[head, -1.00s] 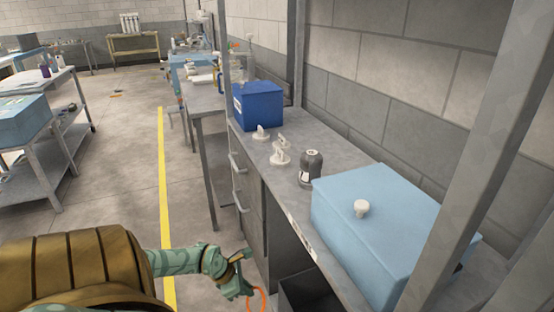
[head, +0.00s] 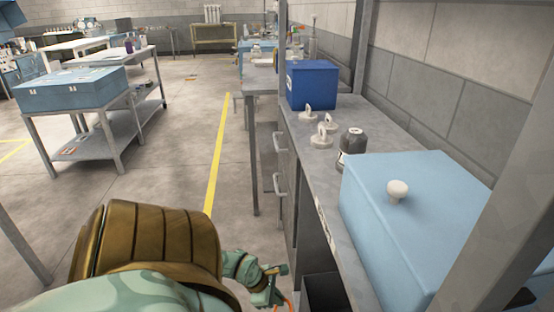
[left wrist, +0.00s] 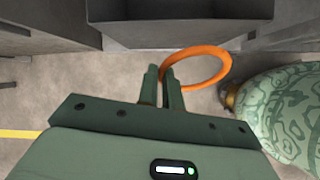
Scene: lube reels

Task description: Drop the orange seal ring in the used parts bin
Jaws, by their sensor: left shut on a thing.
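The orange seal ring (left wrist: 226,68) is held in my left gripper (left wrist: 161,75), pinched near its left edge, and it hangs out to the right of the fingers in the left wrist view. In the head view only a sliver of the ring (head: 289,302) shows at the bottom edge, beside the left gripper (head: 272,290). A dark open-topped bin (head: 326,291) stands low beside the bench, just right of that gripper. A dark box wall (left wrist: 150,35) shows ahead of the fingers in the left wrist view. I see no label on it. My right gripper is not in view.
The grey bench (head: 350,222) runs along the right wall. It holds a light blue case (head: 420,215), a dark bottle (head: 351,148), white fittings (head: 321,137) and a blue box (head: 313,84). The floor (head: 110,215) left of the bench is open.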

